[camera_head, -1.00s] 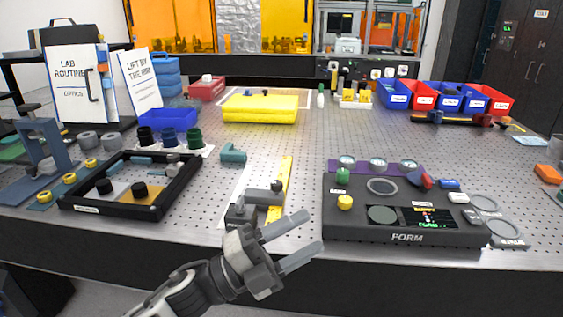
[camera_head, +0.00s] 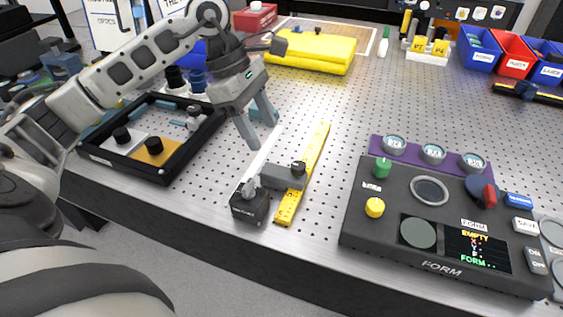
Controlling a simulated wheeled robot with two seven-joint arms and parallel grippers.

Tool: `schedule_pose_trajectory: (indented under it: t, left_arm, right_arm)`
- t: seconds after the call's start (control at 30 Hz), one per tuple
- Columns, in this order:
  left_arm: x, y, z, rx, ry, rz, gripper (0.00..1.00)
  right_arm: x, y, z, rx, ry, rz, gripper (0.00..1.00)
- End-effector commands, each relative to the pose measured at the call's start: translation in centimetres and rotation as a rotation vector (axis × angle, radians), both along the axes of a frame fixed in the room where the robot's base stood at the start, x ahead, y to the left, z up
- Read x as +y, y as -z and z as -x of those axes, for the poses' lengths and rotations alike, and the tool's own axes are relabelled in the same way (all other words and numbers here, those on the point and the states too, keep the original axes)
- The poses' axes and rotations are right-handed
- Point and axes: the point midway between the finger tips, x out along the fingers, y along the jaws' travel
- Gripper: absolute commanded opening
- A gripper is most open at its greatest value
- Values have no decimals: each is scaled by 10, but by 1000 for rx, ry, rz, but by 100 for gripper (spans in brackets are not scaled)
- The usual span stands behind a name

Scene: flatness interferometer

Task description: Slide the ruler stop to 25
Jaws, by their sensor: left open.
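The yellow ruler (camera_head: 316,150) lies on the perforated bench, running away from the front edge. The grey ruler stop (camera_head: 276,177) sits across its near part, with a dark knob on top. A dark block (camera_head: 249,203) stands at the stop's left, near the bench edge. The ruler's numbers are too small to read. My left gripper (camera_head: 262,134) is open and empty, pointing down above the bench, left of the ruler and beyond the stop. It is apart from the stop. My right gripper is not in view.
The black FORM console (camera_head: 393,220) stands right of the ruler. A black-framed tray (camera_head: 168,175) with knobbed pieces lies at left. A yellow case (camera_head: 310,52) is at the back.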

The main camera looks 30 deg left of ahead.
Motion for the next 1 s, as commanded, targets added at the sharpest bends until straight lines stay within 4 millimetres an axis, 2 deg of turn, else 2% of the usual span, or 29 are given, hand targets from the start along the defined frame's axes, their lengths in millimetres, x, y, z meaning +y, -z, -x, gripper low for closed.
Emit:
schedule_pose_trajectory:
  t: [0.2,0.4,0.6,0.9,0.93,1.0]
  left_arm:
    - [-20,45,-3,6,2,4,55]
    - [-32,76,-7,4,1,4,55]
    - [-38,92,-9,1,0,3,55]
    - [-39,95,-9,-1,0,3,55]
    - [-39,95,-9,-1,0,3,52]
    - [-39,95,-9,0,0,3,32]
  right_arm:
    - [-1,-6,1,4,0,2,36]
    - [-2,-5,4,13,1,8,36]
    - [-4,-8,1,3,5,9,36]
    - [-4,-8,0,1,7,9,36]
    - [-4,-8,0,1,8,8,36]
    - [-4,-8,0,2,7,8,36]
